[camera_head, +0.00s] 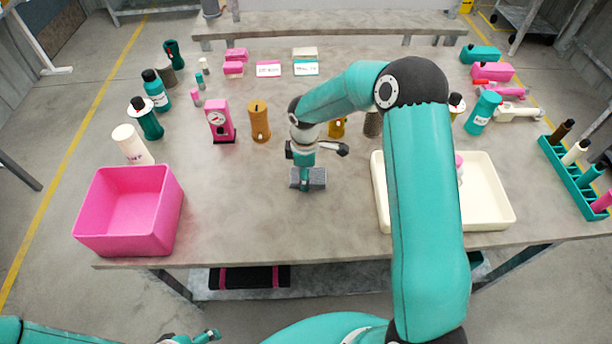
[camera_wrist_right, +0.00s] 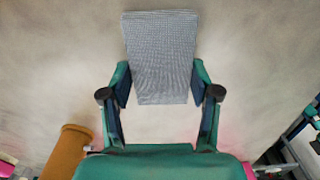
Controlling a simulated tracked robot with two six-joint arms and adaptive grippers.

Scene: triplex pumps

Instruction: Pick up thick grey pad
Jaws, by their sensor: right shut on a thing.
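The thick grey pad (camera_head: 317,178) is a small textured block at the middle of the table. My right gripper (camera_head: 305,176) points down over it and hides part of it. In the right wrist view the pad (camera_wrist_right: 160,50) sits between the two fingertips of my right gripper (camera_wrist_right: 160,88), which is shut on its near end. The far end of the pad sticks out beyond the fingers. I cannot tell whether the pad touches the table. My left gripper (camera_head: 203,336) is at the bottom left edge, partly cut off, off the table's front.
A pink bin (camera_head: 130,212) stands at the left front. A cream tray (camera_head: 490,205) lies to the right, partly behind my right arm. A pink dial box (camera_head: 220,121) and an ochre cylinder (camera_head: 259,122) stand behind left of the pad. The table in front of the pad is clear.

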